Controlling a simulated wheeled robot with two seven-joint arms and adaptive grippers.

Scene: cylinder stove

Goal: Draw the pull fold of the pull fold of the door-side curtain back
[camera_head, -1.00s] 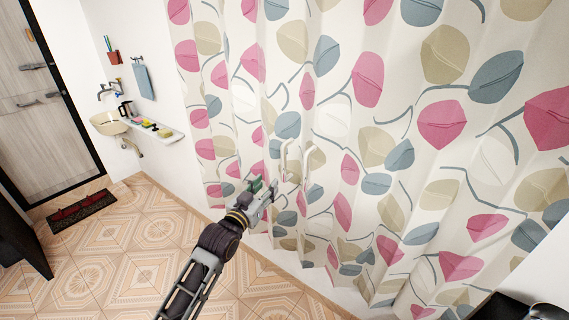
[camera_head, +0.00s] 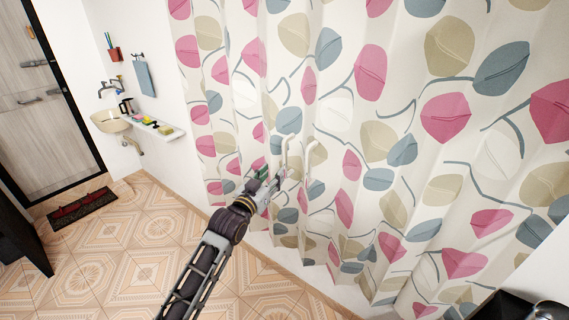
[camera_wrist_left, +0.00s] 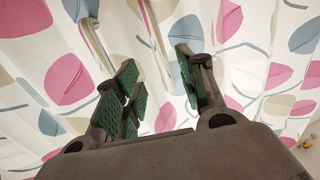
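The door-side curtain (camera_head: 215,100) hangs in folds with a pink, blue and beige leaf print. Its pull fold, a slim pale upright strip (camera_head: 285,152), stands out at its right edge. A second similar strip (camera_head: 311,160) stands just to its right on the other curtain (camera_head: 440,150). My left gripper (camera_head: 273,177) is at the lower end of the door-side strip. In the left wrist view its green-padded fingers (camera_wrist_left: 160,85) are apart, with one pale strip (camera_wrist_left: 154,40) running down toward the gap between them. I cannot tell whether they touch it. My right gripper is out of view.
A washbasin (camera_head: 109,121) and a narrow shelf (camera_head: 158,128) with small items are on the wall at the left. A door (camera_head: 40,100) stands beyond, with a dark mat (camera_head: 82,206) near it. The tiled floor (camera_head: 130,260) at lower left is clear.

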